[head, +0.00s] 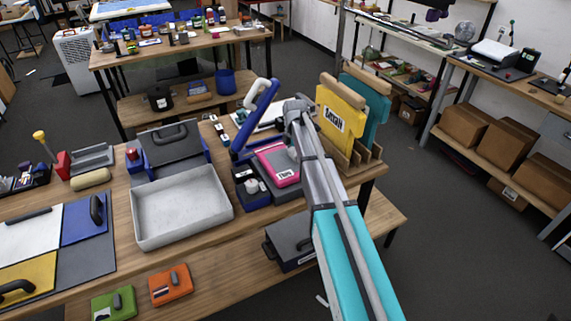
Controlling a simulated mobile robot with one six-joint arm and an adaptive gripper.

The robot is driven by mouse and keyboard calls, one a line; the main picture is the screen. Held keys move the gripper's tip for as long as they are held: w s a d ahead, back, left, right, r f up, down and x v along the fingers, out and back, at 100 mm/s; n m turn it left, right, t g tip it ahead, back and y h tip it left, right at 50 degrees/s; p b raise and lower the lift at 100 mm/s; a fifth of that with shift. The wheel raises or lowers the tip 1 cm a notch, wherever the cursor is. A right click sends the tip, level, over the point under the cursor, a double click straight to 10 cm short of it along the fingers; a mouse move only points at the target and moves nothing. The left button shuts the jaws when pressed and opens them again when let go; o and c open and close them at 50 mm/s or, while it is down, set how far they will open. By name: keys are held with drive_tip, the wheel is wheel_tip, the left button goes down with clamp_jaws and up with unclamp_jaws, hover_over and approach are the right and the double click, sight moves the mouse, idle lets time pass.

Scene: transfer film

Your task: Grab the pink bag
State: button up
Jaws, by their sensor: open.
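The pink bag (276,164) with a white label lies on a dark grey surface on the wooden workbench, right of the middle of the head view. Its right edge is close to my grey and teal arm in the picture, which may cover a little of it. My arm reaches up from the bottom right, past the bag. I cannot make out my gripper's fingers in this view. Nothing visible is touching the bag from above.
A blue press handle (262,112) rises behind the bag. A yellow board (340,118) and a teal board (368,110) stand in a wooden rack to the right. A white tray (180,208) and a grey press (172,150) stand to the left. Open floor lies right.

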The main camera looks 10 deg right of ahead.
drive_tip(key=c, duration=1)
drive_tip(key=shift+r, duration=0.1)
drive_tip(key=shift+c, duration=0.2)
wheel_tip(320, 180, up, 3)
drive_tip(key=p, duration=0.2)
drive_tip(key=shift+f+p, duration=0.2)
drive_tip(key=shift+p, duration=0.2)
drive_tip(key=s+r+p, duration=0.1)
drive_tip(key=r+p, duration=0.1)
drive_tip(key=s+r+p, duration=0.2)
drive_tip(key=s+a+r+p, duration=0.1)
drive_tip(key=s+r+p, duration=0.1)
drive_tip(key=shift+a+r+p, duration=0.1)
drive_tip(key=shift+r+p, duration=0.2)
drive_tip(key=shift+p, duration=0.05)
drive_tip(key=s+a+r+p, duration=0.1)
drive_tip(key=s+r+p, duration=0.2)
drive_tip(key=s, duration=0.4)
drive_tip(key=shift+a, duration=0.3)
drive_tip(key=shift+s+a+r, duration=0.15)
drive_tip(key=shift+s, duration=0.3)
drive_tip(key=shift+s+a+r, duration=0.1)
drive_tip(key=shift+s+r, duration=0.05)
drive_tip(key=shift+s, duration=0.25)
